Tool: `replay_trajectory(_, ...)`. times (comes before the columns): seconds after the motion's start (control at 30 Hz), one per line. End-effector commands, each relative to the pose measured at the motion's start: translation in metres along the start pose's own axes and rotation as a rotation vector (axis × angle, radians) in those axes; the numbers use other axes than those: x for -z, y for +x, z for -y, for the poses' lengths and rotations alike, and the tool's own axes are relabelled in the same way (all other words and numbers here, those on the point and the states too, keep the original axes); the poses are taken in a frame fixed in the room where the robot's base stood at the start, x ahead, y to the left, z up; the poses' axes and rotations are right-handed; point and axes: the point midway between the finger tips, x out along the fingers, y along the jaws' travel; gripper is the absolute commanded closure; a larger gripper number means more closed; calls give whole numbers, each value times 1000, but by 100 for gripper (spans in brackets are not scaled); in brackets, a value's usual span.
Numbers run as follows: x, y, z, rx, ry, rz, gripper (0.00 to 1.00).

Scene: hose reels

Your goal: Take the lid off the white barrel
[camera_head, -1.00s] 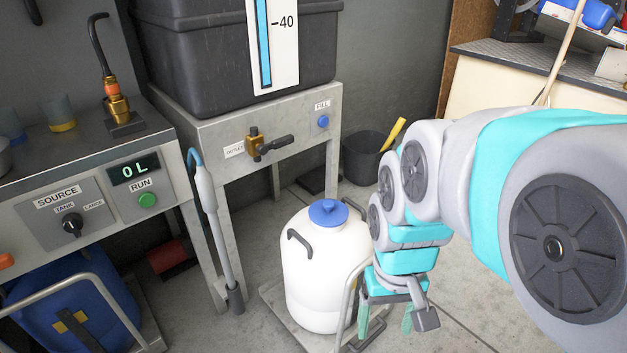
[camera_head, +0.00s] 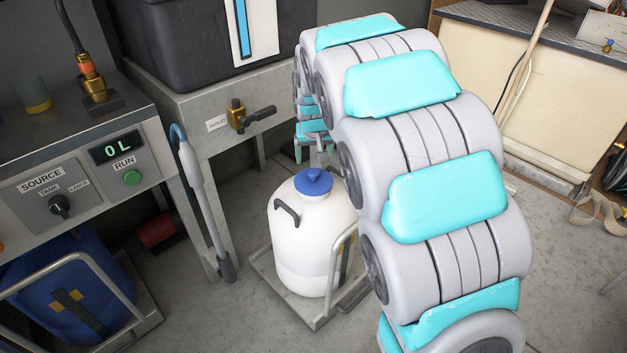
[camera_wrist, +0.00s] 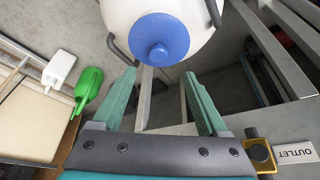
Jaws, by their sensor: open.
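The white barrel (camera_head: 306,235) stands upright on a low metal trolley (camera_head: 318,316), with dark side handles. Its blue lid (camera_head: 313,181) with a round knob is seated on top. In the wrist view the lid (camera_wrist: 158,40) lies beyond the fingertips, with part of the barrel (camera_wrist: 120,14) around it. My gripper (camera_wrist: 164,78) is open and empty, its green fingers apart from the lid. In the head view my gripper (camera_head: 315,155) is behind the barrel, partly hidden by my arm.
The metal stand with the brass outlet valve (camera_head: 237,115) is at the back, close to my gripper. A grey-blue lance (camera_head: 203,200) leans left of the barrel. The control panel (camera_head: 60,200) and a blue barrel (camera_head: 70,290) are further left. Open floor lies in front.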

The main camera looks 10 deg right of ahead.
Motion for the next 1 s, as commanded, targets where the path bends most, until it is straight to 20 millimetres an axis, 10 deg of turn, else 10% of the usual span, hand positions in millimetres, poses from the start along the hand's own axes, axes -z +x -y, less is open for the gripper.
replay_trajectory(0.63,-5,69,-4,-1,0,5,24)
replay_trajectory(1.0,-4,74,-3,-1,0,2,32)
